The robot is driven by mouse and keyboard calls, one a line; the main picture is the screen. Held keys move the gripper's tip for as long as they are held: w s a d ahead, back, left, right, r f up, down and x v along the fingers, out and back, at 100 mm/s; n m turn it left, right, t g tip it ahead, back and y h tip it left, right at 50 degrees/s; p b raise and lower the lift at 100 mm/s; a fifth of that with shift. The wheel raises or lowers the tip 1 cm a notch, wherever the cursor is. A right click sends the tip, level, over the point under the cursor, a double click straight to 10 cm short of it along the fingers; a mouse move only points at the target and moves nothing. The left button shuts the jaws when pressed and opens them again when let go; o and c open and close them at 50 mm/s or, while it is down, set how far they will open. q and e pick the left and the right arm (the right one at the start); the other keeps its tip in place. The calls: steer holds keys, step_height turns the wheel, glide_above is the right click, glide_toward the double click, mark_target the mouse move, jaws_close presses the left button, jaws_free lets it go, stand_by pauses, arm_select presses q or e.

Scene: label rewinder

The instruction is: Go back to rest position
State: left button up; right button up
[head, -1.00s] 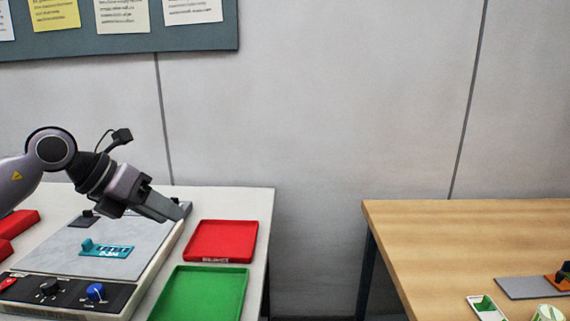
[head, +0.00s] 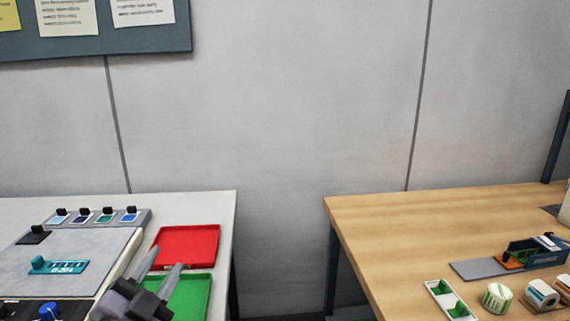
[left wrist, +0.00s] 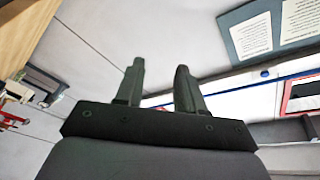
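My left gripper (head: 164,260) is at the lower left of the head view, above the green tray (head: 190,300) and near the red tray (head: 188,246). Its two grey fingers point up and away with a clear gap between them. The left wrist view also shows the gripper (left wrist: 160,68) with its fingers apart and nothing between them. My right gripper is in neither view.
The rewinder (head: 75,245) with knobs and a teal counter (head: 58,267) stands on the white table at left. At right, a wooden table (head: 390,230) carries label rolls (head: 497,298), a green-and-white box (head: 450,300) and a blue device (head: 537,250). A gap separates the tables.

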arm_select(q)
steer(key=s+a+f+n+g+y, duration=0.1)
steer(key=f, duration=0.2)
steer(key=s+a+f+n+g+y, duration=0.1)
steer(key=f+n, duration=0.1)
steer(key=f, duration=0.1)
steer(key=s+a+f+n+g+y, duration=0.1)
steer(key=s+f+g, duration=0.1)
steer(key=f, duration=0.1)
steer(key=shift+s+n+y, duration=0.1)
steer(key=shift+n+y, duration=0.2)
steer(key=s+f+n+g, duration=0.2)
steer(key=s+f+g, duration=0.5)
steer(key=s, duration=0.4)
steer(key=s+f+n+g, duration=0.2)
steer(key=s+f+g, duration=0.3)
steer(key=s+f, duration=0.45)
steer(key=w+d+f+t+h+b, duration=0.1)
steer(key=w+f+t, duration=0.1)
steer(key=f, duration=0.3)
steer(key=w+d+f+t+h+b, duration=0.1)
steer(key=w+f+t+b, duration=0.1)
steer(key=f, duration=0.4)
steer(key=shift+w+d+t+h, duration=0.4)
steer(key=shift+w+t, duration=0.2)
steer(key=shift+t, duration=0.8)
steer(key=shift+s, duration=0.1)
